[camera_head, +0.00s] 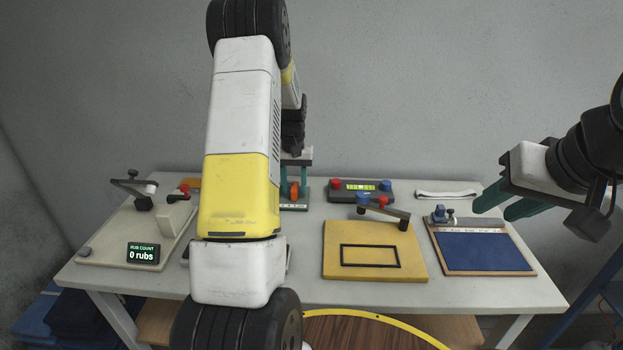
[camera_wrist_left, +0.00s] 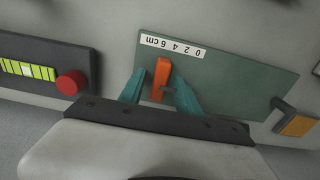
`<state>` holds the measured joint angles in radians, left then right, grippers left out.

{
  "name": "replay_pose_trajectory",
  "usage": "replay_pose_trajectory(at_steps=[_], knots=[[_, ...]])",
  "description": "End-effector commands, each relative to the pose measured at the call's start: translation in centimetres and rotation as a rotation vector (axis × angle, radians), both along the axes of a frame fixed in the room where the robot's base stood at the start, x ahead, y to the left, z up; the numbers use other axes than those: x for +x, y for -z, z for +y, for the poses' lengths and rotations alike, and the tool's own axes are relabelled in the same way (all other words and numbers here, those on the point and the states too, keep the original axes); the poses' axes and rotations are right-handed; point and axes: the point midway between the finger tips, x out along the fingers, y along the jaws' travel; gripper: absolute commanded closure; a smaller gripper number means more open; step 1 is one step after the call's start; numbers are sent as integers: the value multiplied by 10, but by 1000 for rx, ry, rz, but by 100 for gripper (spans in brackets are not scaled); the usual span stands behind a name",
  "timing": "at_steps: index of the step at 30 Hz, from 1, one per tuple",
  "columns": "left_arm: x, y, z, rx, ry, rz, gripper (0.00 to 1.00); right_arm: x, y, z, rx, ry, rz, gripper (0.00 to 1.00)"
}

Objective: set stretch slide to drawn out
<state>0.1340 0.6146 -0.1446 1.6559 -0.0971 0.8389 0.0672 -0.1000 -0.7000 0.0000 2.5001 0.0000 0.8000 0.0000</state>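The stretch slide is a dark green plate (camera_wrist_left: 235,80) with an upright orange handle (camera_wrist_left: 161,76) and a white scale strip marked 0 2 4 6 cm (camera_wrist_left: 173,46). In the left wrist view the handle stands near the 6 end of the strip. In the head view the orange handle (camera_head: 294,191) shows behind my left arm, which hides much of the plate. My left gripper (camera_wrist_left: 160,93) has its teal fingers on either side of the handle, with small gaps showing. My right gripper (camera_head: 507,203) is open and empty above the right end of the table.
A dark box with a display and red and blue buttons (camera_head: 360,185) stands beside the slide. A yellow board (camera_head: 350,275), a blue pad (camera_head: 485,252) and a rub-count board (camera_head: 110,252) lie on the table (camera_head: 305,290). A white bar (camera_head: 446,194) lies at the back right.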

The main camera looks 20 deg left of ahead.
Motion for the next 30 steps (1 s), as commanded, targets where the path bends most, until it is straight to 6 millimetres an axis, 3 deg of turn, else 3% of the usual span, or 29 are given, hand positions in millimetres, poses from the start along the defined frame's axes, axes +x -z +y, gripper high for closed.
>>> replay_pose_trajectory(at_steps=[11,17,18,30], knots=[[0,9,0,0,0,0,60,0,0,0,0,0,0,64],[0,9,0,0,1,0,97,0,0,0,0,0,0,64],[0,9,0,0,1,0,100,0,0,0,0,0,0,64],[0,8,0,0,0,-1,100,0,0,0,0,0,0,64]])
